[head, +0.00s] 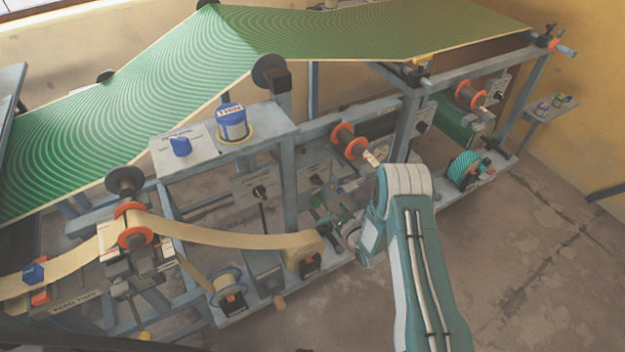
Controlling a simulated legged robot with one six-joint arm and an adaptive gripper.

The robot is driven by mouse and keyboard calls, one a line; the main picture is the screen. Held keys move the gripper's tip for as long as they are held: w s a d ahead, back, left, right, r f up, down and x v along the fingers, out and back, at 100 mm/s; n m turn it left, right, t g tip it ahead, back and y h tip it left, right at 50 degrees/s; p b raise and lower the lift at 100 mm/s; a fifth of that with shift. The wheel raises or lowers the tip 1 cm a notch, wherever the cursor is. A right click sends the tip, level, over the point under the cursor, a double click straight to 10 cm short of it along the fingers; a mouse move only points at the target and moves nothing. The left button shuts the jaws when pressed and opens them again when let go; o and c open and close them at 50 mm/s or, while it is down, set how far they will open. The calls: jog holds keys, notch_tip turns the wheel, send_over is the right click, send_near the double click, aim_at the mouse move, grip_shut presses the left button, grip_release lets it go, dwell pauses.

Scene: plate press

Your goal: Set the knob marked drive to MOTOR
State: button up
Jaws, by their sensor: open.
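A blue knob (180,146) sits on a light grey sloped panel (165,162) left of centre, with small lettering too fine to read. A black knob (259,192) sits on a lower grey plate in the middle of the frame. I cannot tell which knob is marked drive, or read any MOTOR mark. My gripper (335,222) is open and seems empty, at the end of my teal and white arm, low and right of both knobs. It appears apart from them; its fingers are small and partly lost among the machine parts.
A blue-and-white labelled pot (232,123) stands beside the blue knob. A green striped sheet (190,75) runs above. A tan paper strip (235,236) crosses below over rollers. Blue-grey frame posts (289,200) stand near the arm. Bare floor (500,240) lies at right.

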aim_at(318, 184)
jog(key=x, duration=0.9)
jog(key=shift+w+a, duration=0.1)
jog(key=shift+a, duration=0.1)
jog(key=shift+w+a, duration=0.15)
jog(key=shift+w, duration=0.2)
jog(key=shift+c, duration=0.6)
jog(key=c, duration=1)
